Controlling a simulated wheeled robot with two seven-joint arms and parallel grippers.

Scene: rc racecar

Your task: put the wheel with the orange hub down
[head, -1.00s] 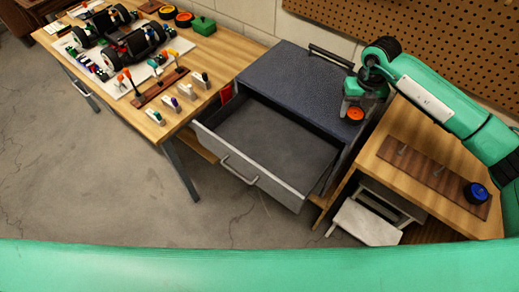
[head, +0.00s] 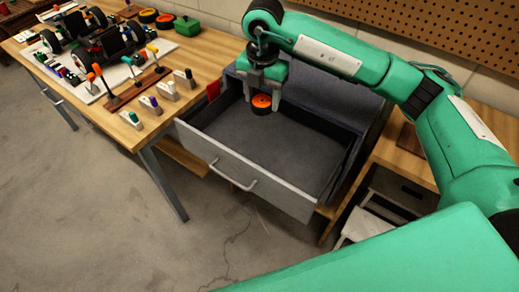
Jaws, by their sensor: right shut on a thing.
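The wheel with the orange hub (head: 261,104) is black with an orange face. My right gripper (head: 262,90) points down and is shut on it, over the back part of the open grey drawer (head: 235,172). The drawer floor looks bare. I cannot tell how far the wheel is above the floor. My left gripper is not in view.
A white step stool (head: 355,225) stands right of the drawer.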

